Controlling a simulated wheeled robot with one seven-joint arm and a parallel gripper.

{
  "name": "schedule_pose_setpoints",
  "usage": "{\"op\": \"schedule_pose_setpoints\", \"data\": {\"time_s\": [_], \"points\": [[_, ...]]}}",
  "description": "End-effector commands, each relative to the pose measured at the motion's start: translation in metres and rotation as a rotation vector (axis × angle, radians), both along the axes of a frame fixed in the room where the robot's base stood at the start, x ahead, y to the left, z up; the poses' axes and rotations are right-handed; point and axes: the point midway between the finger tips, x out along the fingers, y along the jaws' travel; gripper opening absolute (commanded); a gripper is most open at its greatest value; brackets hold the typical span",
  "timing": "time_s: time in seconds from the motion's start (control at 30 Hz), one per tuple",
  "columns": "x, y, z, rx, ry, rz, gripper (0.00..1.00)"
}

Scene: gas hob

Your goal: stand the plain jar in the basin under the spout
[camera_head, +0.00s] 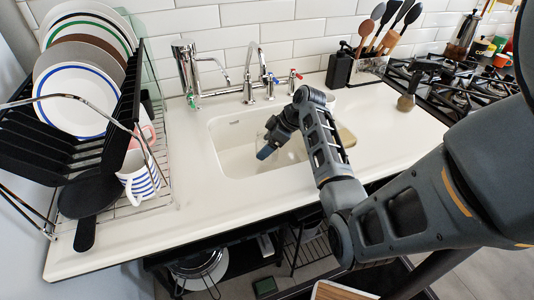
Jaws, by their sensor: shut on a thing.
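My gripper (267,150) is low over the white basin (230,142), its fingers pointing down and to the left. It is shut on what looks like the plain jar, a clear thing that is mostly hidden by the fingers and hard to make out against the white basin. I cannot tell whether it touches the basin floor. The spout (250,60) rises from the tap behind the basin, beyond my gripper and a little to its left.
A black dish rack (118,110) with plates and a striped mug (138,185) stands at left. A steel dispenser with its own tap (187,72) is behind. A black soap bottle (340,66), utensils and the gas hob (440,80) are at right. The front counter is clear.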

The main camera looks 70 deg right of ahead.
Motion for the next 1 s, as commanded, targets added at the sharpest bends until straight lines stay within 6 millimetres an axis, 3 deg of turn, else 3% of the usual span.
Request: {"op": "schedule_pose_setpoints", "data": {"time_s": [0.3, 0.73, 0.77, 0.9, 1.0], "points": [[0.0, 0.0, -0.035, 0.001, 0.001, 0.001, 0.39], [0.0, 0.0, -0.041, 0.0, 0.0, 0.0, 0.39], [0.0, 0.0, -0.041, 0.0, 0.0, 0.0, 0.85], [0.0, 0.0, -0.04, 0.001, 0.001, 0.001, 0.99], [0.0, 0.0, -0.04, 0.001, 0.001, 0.001, 1.0]]}}
